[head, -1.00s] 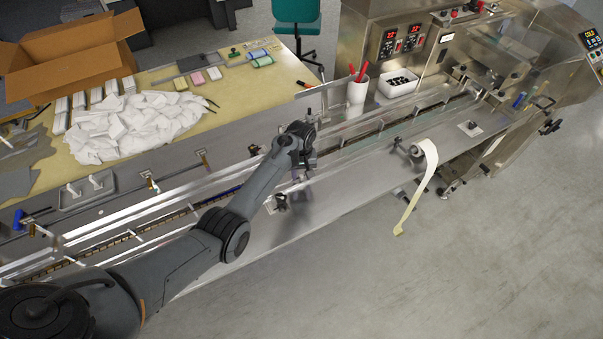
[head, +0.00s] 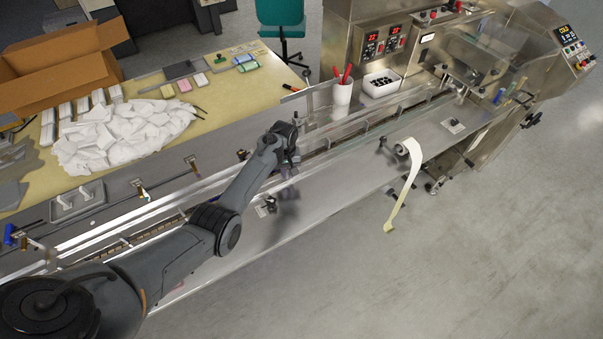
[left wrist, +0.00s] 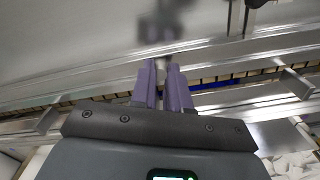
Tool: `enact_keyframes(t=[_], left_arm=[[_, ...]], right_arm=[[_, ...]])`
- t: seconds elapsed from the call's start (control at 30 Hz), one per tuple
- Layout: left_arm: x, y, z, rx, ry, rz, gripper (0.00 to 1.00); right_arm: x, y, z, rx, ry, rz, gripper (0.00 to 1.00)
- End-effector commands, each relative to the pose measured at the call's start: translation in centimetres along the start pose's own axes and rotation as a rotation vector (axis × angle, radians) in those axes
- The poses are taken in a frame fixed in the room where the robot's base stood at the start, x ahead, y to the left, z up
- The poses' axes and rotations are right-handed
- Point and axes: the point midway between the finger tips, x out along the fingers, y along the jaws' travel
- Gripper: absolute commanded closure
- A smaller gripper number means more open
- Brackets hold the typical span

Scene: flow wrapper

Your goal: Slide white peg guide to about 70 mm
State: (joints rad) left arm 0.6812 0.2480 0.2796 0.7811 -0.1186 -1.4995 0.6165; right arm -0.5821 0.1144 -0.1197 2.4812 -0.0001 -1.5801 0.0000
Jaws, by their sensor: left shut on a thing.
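My left gripper (head: 288,172) is over the long metal infeed channel of the wrapper, near its middle. In the left wrist view, its two purple fingers (left wrist: 162,84) are close together on a thin pale grey piece (left wrist: 162,66), most of it hidden. I cannot tell whether this piece is the white peg guide. A grey plate with two upright white pegs (head: 76,203) lies left of the channel in the head view, well away from the gripper. No millimetre scale can be read. My right gripper is not in view.
Behind are a white cup (head: 342,98), a white bin (head: 380,86) and a table with a white packet pile (head: 120,135).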

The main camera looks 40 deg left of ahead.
Motion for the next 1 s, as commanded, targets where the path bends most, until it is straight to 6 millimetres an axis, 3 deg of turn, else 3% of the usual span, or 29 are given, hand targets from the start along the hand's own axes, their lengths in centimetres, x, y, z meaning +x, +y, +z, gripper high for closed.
enact_keyframes(t=[0.23, 0.27, 0.4, 0.77, 1.0], left_arm=[[0.0, -0.1, -0.1, 0.0, 0.001, 0.001, 1.0], [0.0, 0.0, -0.1, 0.0, 0.001, 0.001, 0.8], [0.0, 0.0, -0.1, 0.0, 0.001, 0.001, 0.59], [-0.3, 0.0, -0.1, 0.0, 0.001, 0.001, 0.59], [-3.3, 0.1, -0.1, 0.0, 0.003, 0.003, 0.59]], right_arm=[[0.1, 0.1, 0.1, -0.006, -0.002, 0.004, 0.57], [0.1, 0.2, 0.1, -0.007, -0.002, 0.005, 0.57], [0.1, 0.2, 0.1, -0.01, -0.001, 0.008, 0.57], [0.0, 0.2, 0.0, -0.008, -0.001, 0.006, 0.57], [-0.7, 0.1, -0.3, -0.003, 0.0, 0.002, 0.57]])
